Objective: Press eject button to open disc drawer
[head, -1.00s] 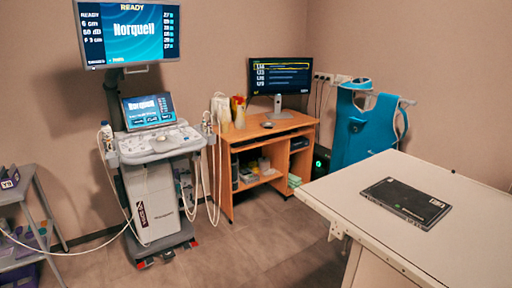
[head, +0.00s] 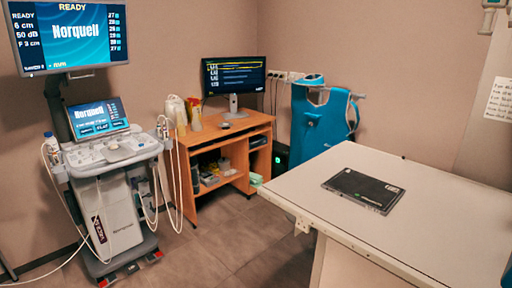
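A flat black device (head: 363,189), which looks like a closed laptop or slim drive, lies on the white table (head: 440,188) at the right. Its eject button and disc drawer cannot be made out at this size. A dark computer tower with a green light (head: 281,158) stands on the floor between the wooden desk and the blue apron; most of it is hidden. Neither of my grippers shows in the head view.
An ultrasound cart (head: 110,150) with two screens stands at the left. A wooden desk (head: 192,142) with a monitor (head: 233,76) is against the back wall. A blue apron (head: 318,122) hangs on a rack behind the table. The floor between cart and table is clear.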

